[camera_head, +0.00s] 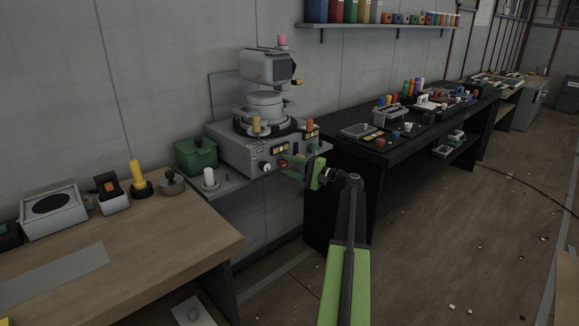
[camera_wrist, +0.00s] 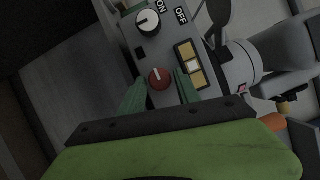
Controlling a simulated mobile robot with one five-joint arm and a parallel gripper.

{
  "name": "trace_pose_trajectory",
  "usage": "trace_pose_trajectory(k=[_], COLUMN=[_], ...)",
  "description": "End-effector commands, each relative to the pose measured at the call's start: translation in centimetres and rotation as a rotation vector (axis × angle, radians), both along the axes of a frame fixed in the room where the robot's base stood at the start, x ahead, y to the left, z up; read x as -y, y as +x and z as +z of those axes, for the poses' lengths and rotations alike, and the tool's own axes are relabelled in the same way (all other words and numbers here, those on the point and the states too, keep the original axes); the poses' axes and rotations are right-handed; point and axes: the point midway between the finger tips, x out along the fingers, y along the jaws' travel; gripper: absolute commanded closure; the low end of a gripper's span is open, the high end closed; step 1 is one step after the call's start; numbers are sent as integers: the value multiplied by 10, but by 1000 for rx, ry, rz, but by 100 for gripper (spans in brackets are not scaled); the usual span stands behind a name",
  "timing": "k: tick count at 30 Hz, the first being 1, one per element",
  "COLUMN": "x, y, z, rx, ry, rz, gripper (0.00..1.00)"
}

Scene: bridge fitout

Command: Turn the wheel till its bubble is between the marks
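A grey instrument (camera_head: 245,150) stands on a wall shelf, with knobs and small windows on its front panel. A round red knob (camera_wrist: 159,78) with a white line sits on this panel. My gripper (camera_head: 291,162) is at the panel front. In the wrist view its two green fingers (camera_wrist: 160,80) are spread on either side of the red knob, with narrow gaps; I cannot tell how deep they reach. A yellow window (camera_wrist: 190,64) with a pale middle part is right of the knob. I cannot make out a bubble, its marks or a clear wheel.
A black-and-white knob (camera_wrist: 148,22) sits by the ON and OFF labels. A green box (camera_head: 196,156) and a white peg (camera_head: 209,178) are left of the instrument. A wooden bench (camera_head: 130,240) is at left, a dark table (camera_head: 345,150) at right. The floor between is open.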

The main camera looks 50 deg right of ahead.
Motion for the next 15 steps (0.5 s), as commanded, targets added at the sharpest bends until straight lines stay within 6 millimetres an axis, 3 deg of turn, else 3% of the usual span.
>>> trace_pose_trajectory(k=[3, 11, 15], x=[0, 0, 4], y=[0, 0, -12], z=[0, 0, -1], rx=[1, 2, 2], ry=[0, 1, 1], rz=[0, 0, -1], gripper=[47, 47, 47])
